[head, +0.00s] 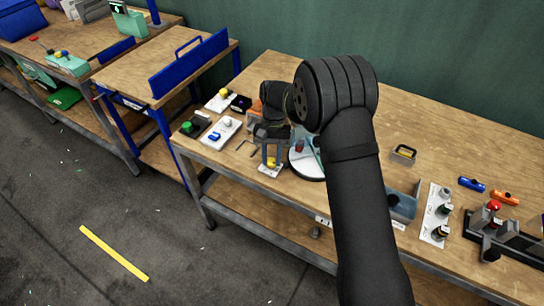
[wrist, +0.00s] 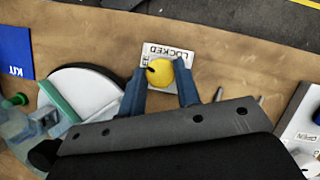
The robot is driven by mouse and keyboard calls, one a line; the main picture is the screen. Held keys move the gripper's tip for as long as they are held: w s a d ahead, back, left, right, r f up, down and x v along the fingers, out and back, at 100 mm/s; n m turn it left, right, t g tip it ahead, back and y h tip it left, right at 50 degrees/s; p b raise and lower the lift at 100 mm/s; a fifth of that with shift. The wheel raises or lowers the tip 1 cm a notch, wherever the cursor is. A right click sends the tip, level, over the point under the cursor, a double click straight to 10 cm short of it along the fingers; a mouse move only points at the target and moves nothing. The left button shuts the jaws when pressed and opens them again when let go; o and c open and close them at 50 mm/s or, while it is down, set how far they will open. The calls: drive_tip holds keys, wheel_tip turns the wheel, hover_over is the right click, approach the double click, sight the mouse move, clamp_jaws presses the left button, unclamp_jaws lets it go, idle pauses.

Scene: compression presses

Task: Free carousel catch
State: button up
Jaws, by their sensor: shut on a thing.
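A yellow knob (wrist: 159,72) sits on a small white plate (wrist: 182,50) marked "LOCKED", with a dark pointer mark on its left side. My gripper (wrist: 160,84) is shut on the knob, one blue-grey finger on each side of it. In the head view, my gripper (head: 270,154) points down at the plate (head: 268,174) near the bench's front edge. The round white carousel disc (wrist: 118,90) with a dark rim lies left of the knob in the wrist view, carrying a green bar (wrist: 58,101). In the head view, my arm partly hides the disc (head: 306,170).
A white panel with a blue part (head: 218,133) and a green-button box (head: 187,128) stand left of my gripper. A blue KIT plate (wrist: 15,52) is beyond the disc. Right of my arm are a several-knob panel (head: 437,215) and a red-knobbed device (head: 493,222).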

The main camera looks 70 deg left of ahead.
drive_tip(key=shift+s+n+t, duration=0.1)
drive_tip(key=shift+n+t, duration=0.7)
drive_tip(key=shift+n, duration=1.2)
drive_tip(key=o, duration=1)
drive_tip(key=shift+r, duration=0.1)
drive_tip(key=v, duration=1.7)
drive_tip(key=shift+a, duration=0.35)
drive_tip(key=x, duration=1.7)
drive_tip(key=shift+d, duration=0.35)
